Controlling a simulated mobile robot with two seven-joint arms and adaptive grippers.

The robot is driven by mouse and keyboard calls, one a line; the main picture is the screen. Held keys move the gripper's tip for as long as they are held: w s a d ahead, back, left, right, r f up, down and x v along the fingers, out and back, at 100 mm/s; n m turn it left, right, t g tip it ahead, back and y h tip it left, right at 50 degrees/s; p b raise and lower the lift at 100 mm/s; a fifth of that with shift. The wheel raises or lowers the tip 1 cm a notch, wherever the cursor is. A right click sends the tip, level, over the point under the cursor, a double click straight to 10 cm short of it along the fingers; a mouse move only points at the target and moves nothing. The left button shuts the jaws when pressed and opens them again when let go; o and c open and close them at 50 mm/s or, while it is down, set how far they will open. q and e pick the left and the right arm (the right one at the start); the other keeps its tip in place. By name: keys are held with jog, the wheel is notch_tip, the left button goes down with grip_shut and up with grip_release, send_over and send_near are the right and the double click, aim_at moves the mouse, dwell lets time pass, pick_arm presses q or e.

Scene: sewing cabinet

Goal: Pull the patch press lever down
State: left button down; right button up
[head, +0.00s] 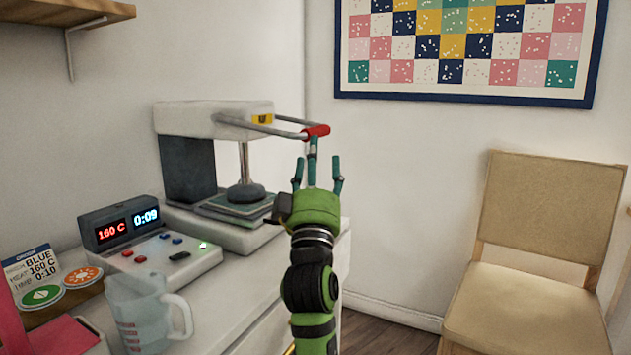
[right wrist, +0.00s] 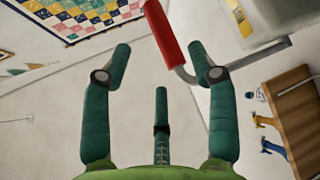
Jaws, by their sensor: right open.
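The patch press (head: 185,118) stands on the white cabinet. Its lever is two grey rods reaching out from the top to a red handle (head: 318,130), roughly level and high above the base. The round press head (head: 245,194) sits over a teal cloth stack (head: 236,207). My right gripper (head: 317,167) is open and empty, fingers up, just below the red handle. In the right wrist view, the red handle (right wrist: 162,33) shows beyond the fingertips, close to the right finger; contact cannot be told. My left gripper is out of view.
A control box (head: 120,224) reads 160 C and 0:09. A card (head: 35,270) reads BLUE, 160 C, 0:10. A clear measuring jug (head: 142,315) stands at the cabinet front. A tan chair (head: 545,215) stands at right. Open space lies right of the press.

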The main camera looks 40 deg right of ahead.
jog(key=v, duration=0.5)
jog(key=shift+d, duration=0.1)
dwell(0.4)
